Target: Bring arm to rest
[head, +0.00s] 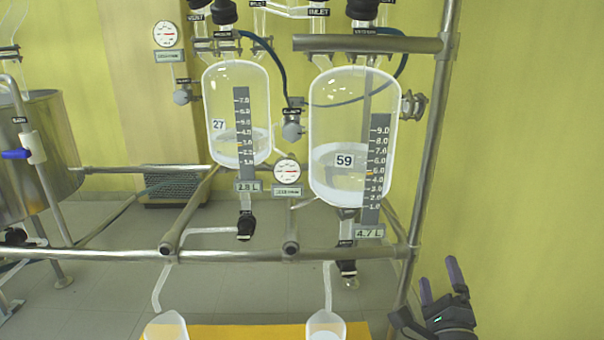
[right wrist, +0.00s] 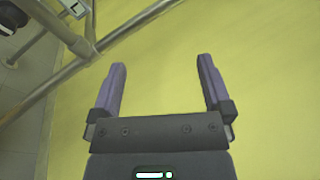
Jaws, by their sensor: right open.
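My right gripper (head: 440,281) is at the lower right of the head view, right of the metal frame. Its two purple fingers are spread apart with nothing between them. In the right wrist view the open fingers (right wrist: 161,85) point at the bare yellow wall. My left gripper does not show in the head view.
Two glass reactors, marked 27 (head: 222,105) and 59 (head: 335,110), hang on a metal pipe frame (head: 290,254). Two clear vessels (head: 166,326) (head: 326,325) stand low by a yellow surface (head: 250,332). A steel tank (head: 50,135) stands left. The yellow wall (head: 530,150) at right is clear.

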